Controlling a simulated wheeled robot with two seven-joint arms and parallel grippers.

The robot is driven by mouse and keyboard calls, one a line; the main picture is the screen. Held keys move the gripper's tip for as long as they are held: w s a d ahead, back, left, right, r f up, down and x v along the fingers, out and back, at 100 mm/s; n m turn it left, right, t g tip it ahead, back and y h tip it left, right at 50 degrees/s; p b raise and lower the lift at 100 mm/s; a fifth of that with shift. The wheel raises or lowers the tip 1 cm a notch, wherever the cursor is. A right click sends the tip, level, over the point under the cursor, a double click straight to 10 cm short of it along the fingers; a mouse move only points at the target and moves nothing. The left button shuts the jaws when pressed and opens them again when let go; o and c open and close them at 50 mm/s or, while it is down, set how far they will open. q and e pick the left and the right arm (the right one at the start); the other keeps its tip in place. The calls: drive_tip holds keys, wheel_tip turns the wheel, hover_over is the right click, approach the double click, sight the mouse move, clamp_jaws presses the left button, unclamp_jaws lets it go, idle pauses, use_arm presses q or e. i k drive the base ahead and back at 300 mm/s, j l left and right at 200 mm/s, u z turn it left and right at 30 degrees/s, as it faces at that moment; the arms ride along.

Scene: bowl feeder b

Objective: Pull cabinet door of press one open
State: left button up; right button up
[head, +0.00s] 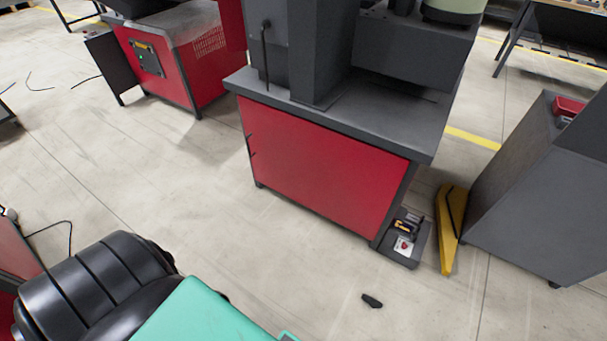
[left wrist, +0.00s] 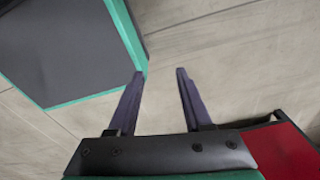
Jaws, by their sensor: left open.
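The press (head: 395,55) stands on a dark grey stand in the middle of the head view. The stand's red cabinet door (head: 325,165) faces me and looks shut, flush in its frame. Small dark marks on its left edge could be hinges or a handle; I cannot tell. My left gripper (left wrist: 160,73) shows in the left wrist view, open, with nothing between its fingers and pale floor beyond them. A red panel (left wrist: 283,152) shows at that view's lower right, clear of the fingers; I cannot tell whether it is the same door. My right gripper is out of view.
A pedal box (head: 404,243) stands on the floor by the cabinet's right corner, near a yellow piece (head: 450,228) and a grey cabinet (head: 535,195). A small dark object (head: 372,301) lies on the floor. Another red machine (head: 165,65) stands back left. Floor before the door is clear.

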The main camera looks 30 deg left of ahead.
sight(353, 183)
drive_tip(key=j+z, duration=0.2)
drive_tip(key=j, duration=0.8)
drive_tip(key=j+z, duration=0.25)
drive_tip(key=j, duration=0.7)
drive_tip(key=k+j+z, duration=0.2)
drive_tip(key=j, duration=0.8)
drive_tip(key=i, duration=0.1)
